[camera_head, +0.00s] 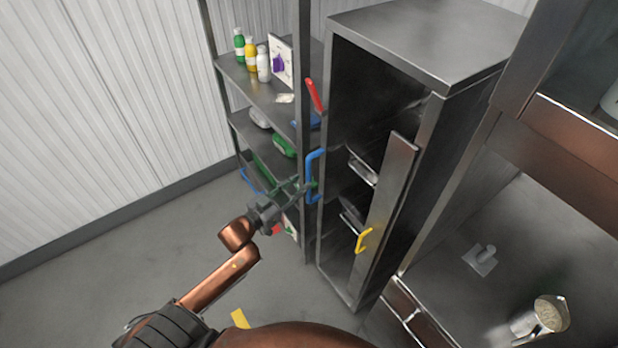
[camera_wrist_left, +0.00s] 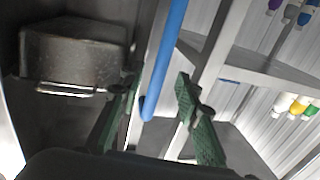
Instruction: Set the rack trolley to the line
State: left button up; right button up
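A tall grey metal rack (camera_head: 420,38), which looks like the rack trolley, stands upright with its front open. Pans (camera_head: 362,168) sit inside it, and one dark pan (camera_wrist_left: 75,58) shows in the left wrist view. A blue upright handle (camera_head: 312,168) is on its left front edge. My left gripper (camera_head: 304,187) is at this handle. In the left wrist view its fingers are apart, with the blue handle (camera_wrist_left: 166,60) running between them; I cannot tell whether they touch it. A yellow mark (camera_head: 240,318) lies on the floor; my arm may hide more of it. My right gripper is not in view.
An open shelf unit (camera_head: 262,92) with bottles and boxes stands close left of the rack. A narrow panel with a yellow handle (camera_head: 363,240) is at the rack's front. A steel counter (camera_head: 540,235) with a pot (camera_head: 545,316) is at right. The left floor is clear.

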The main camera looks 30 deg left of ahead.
aim_at(307, 178)
pick_arm(q)
jog(key=w, duration=0.2)
jog(key=w+d, duration=0.1)
jog(key=w, duration=0.1)
jog(key=shift+w+f, duration=0.1)
jog(key=shift+w, duration=0.3)
grip_shut()
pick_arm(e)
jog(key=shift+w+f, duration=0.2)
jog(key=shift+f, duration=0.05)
